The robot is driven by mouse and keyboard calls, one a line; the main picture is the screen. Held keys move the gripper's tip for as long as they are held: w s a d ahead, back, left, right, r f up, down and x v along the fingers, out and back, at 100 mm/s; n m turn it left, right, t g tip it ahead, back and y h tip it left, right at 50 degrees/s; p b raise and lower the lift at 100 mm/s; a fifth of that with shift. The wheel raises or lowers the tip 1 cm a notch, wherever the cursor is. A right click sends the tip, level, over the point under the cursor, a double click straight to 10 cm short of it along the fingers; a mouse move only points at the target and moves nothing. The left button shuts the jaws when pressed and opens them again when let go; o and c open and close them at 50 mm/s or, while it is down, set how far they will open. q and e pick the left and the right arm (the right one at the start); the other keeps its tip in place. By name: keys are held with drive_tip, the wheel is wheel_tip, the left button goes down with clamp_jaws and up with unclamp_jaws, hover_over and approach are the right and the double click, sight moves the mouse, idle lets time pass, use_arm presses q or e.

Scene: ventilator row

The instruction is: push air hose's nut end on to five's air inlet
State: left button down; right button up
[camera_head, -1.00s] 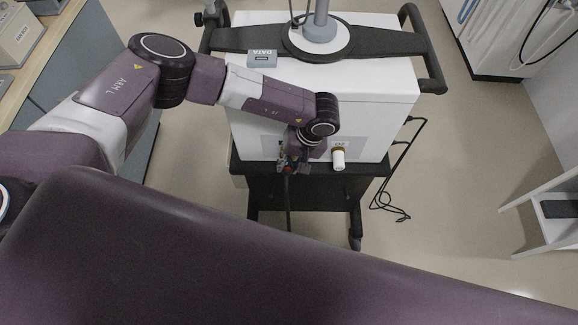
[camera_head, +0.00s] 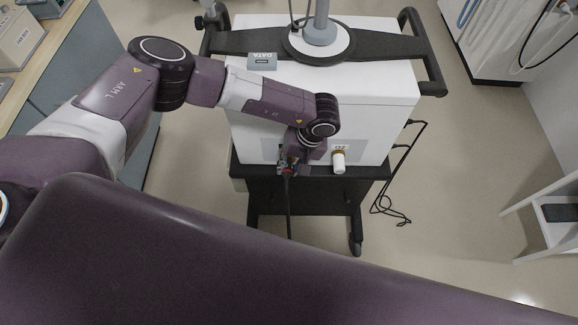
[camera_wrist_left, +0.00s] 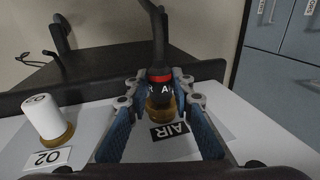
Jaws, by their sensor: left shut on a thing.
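My left gripper (camera_wrist_left: 158,98) is shut on the air hose's nut end (camera_wrist_left: 160,80), a dark piece with a red band and white lettering. In the left wrist view the nut end is lined up with the brass air inlet (camera_wrist_left: 160,115) and appears to meet it; how far it sits on cannot be told. The AIR label (camera_wrist_left: 170,131) is beside the inlet. In the head view the left gripper (camera_head: 289,164) is at the front face of the white ventilator (camera_head: 375,105), hiding the inlet. The black hose (camera_head: 289,210) hangs down from it. My right gripper is not in view.
A white-capped O2 inlet (camera_head: 339,162) sits just right of the gripper in the head view, also in the left wrist view (camera_wrist_left: 45,117). A black cable (camera_head: 390,208) hangs at the ventilator's right side. A white shelf (camera_head: 545,215) stands at the right.

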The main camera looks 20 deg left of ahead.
use_arm(q)
drive_tip(key=shift+w+a+r, duration=0.1)
drive_tip(key=shift+w+r, duration=0.05)
drive_tip(key=shift+w, duration=0.2)
drive_tip(key=c, duration=1.6)
unclamp_jaws()
drive_tip(key=shift+s, duration=0.1)
drive_tip(key=v, duration=1.1)
drive_tip(key=shift+r, duration=0.35)
drive_tip(key=shift+s, duration=0.1)
